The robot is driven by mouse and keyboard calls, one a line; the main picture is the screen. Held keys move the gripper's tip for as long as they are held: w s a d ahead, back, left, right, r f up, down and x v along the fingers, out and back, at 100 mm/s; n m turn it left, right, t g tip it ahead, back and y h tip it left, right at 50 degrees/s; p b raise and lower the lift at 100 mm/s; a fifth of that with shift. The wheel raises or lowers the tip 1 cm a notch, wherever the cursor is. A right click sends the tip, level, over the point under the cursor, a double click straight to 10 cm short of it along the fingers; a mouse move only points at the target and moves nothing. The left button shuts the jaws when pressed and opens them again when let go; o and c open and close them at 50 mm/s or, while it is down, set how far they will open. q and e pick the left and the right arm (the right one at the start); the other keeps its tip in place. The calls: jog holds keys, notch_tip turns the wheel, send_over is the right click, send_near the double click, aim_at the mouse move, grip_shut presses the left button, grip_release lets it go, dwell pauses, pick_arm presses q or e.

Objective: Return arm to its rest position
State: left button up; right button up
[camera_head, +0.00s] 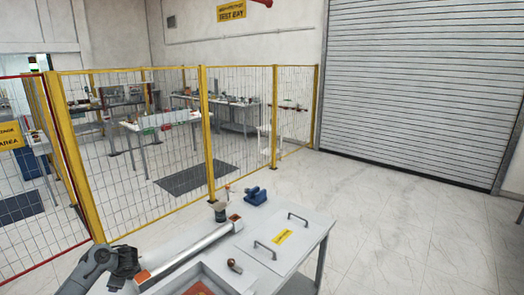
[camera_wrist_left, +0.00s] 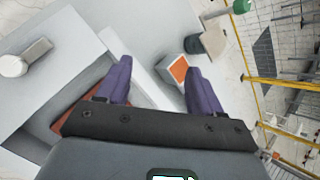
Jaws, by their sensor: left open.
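My left arm comes in at the lower left of the head view, with its gripper (camera_head: 124,268) over the near left end of the workbench. In the left wrist view the gripper (camera_wrist_left: 158,66) is open. Its two purple fingers stand wide apart with nothing held between them. A long pale bar (camera_head: 190,252) with orange ends lies along the bench beside the gripper. One orange end (camera_wrist_left: 179,70) shows beyond and between the fingertips; the gap to it is hard to judge. My right gripper is in neither view.
A yellow-framed mesh fence (camera_head: 207,135) stands behind. Floor to the right is clear.

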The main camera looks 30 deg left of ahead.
pick_arm(q)
jog(key=s+d+f+n+t+h, duration=0.1)
jog(key=s+d+f+n+h, duration=0.35)
jog(key=d, duration=1.35)
jog(key=s+d+r+n+t+h, duration=0.1)
jog(key=s+d, duration=0.6)
jog(key=d, duration=1)
jog(key=s+d+f+n+t+h, duration=0.1)
jog(key=s+d+f+n+h, duration=0.35)
jog(key=d, duration=1.35)
notch_tip(320, 180, up, 16)
jog(key=s+m+y+p, duration=0.1)
jog(key=y+p, duration=0.1)
jog(key=p, duration=1.1)
jog(key=shift+s+d+m, duration=0.25)
jog(key=shift+d+m, duration=0.05)
jog(key=shift+d, duration=0.1)
jog(key=shift+f, duration=0.1)
